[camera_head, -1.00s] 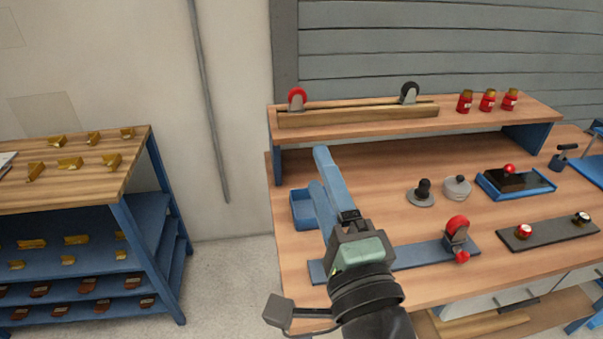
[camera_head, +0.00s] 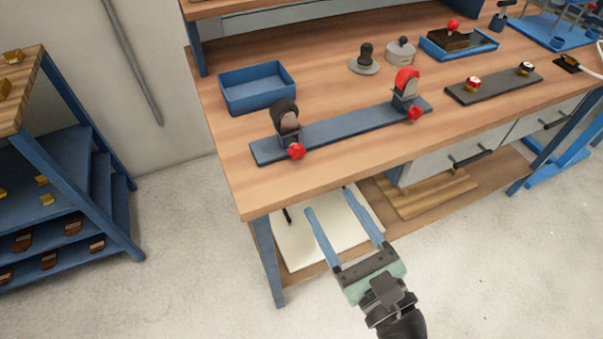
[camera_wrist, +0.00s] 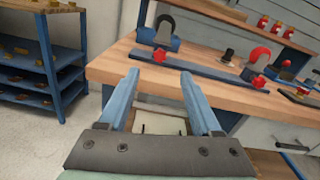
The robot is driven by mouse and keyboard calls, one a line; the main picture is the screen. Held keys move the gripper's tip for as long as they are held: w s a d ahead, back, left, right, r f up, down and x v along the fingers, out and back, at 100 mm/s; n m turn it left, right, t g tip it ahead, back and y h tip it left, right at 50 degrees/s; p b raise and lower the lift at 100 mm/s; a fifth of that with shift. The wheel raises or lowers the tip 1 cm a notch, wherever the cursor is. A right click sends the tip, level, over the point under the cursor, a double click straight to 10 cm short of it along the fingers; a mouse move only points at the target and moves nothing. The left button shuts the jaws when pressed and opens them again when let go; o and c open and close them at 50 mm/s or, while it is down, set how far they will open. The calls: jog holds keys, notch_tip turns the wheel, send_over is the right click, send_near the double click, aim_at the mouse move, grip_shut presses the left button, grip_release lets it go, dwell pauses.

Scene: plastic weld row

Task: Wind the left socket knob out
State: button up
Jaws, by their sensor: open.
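The left socket holds a black-topped wheel-like part (camera_head: 285,116) at the left end of the blue strip (camera_head: 345,129) on the bench. Its red knob (camera_head: 296,152) sticks out at the front, and shows in the wrist view (camera_wrist: 159,56). The right socket holds a red-topped part (camera_head: 406,84) with its own red knob (camera_head: 414,113). My gripper (camera_head: 343,214) is open and empty, with two blue fingers wide apart. It is in front of the bench's front edge, apart from the left knob, which lies beyond the fingers in the wrist view.
A blue tray (camera_head: 257,98) stands behind the strip at left. A grey plate (camera_head: 493,86) with two small knobs lies to the right. The bench's front edge lies between my gripper and the strip. A blue-framed shelf rack (camera_head: 66,165) stands at left.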

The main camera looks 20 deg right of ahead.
aim_at(298, 154)
jog(key=shift+m, duration=0.5)
jog(key=w, duration=0.8)
jog(key=w+a+f+b, duration=0.1)
jog(key=w, duration=0.3)
jog(key=shift+f, duration=0.1)
grip_shut()
